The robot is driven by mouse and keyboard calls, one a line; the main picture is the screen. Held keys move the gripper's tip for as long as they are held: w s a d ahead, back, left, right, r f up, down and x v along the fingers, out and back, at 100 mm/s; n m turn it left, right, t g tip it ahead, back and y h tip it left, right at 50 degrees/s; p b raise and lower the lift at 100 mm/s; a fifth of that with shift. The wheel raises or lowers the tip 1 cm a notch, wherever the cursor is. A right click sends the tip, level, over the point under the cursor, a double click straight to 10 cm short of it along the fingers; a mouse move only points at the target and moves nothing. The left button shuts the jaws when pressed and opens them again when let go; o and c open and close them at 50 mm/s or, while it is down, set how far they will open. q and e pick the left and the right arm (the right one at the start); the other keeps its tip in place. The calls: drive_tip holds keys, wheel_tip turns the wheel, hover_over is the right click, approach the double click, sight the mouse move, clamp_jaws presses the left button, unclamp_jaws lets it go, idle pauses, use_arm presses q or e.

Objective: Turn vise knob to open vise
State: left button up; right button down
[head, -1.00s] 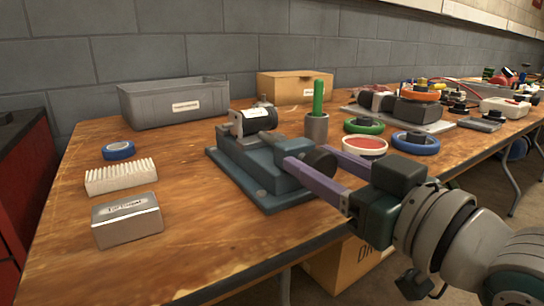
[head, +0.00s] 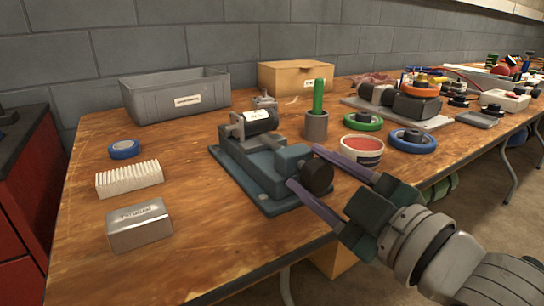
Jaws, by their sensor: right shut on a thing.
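The dark teal vise (head: 262,168) sits on the wooden table near its front edge. A black cylinder with a white label (head: 258,120) lies at the vise's far end, by its grey jaw; whether the jaws touch it is hard to tell. The round black vise knob (head: 317,177) is at the vise's near right end. My right gripper (head: 304,167) comes in from the lower right. Its two purple fingers lie on either side of the knob and are shut on it. My left gripper is not in view.
A grey bin (head: 175,97) and a cardboard box (head: 295,76) stand at the back. A metal cup with a green rod (head: 316,125) and a red-topped tub (head: 363,150) stand close to the right finger. A silver block (head: 139,225) and white rack (head: 129,178) lie left.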

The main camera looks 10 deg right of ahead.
drive_tip(key=shift+n, duration=0.4)
drive_tip(key=shift+c, duration=1.4)
unclamp_jaws()
drive_tip(key=shift+s, duration=0.1)
drive_tip(key=shift+s+d, duration=0.15)
drive_tip(key=shift+s, duration=0.15)
drive_tip(key=p+v, duration=0.2)
drive_tip(key=v, duration=0.7)
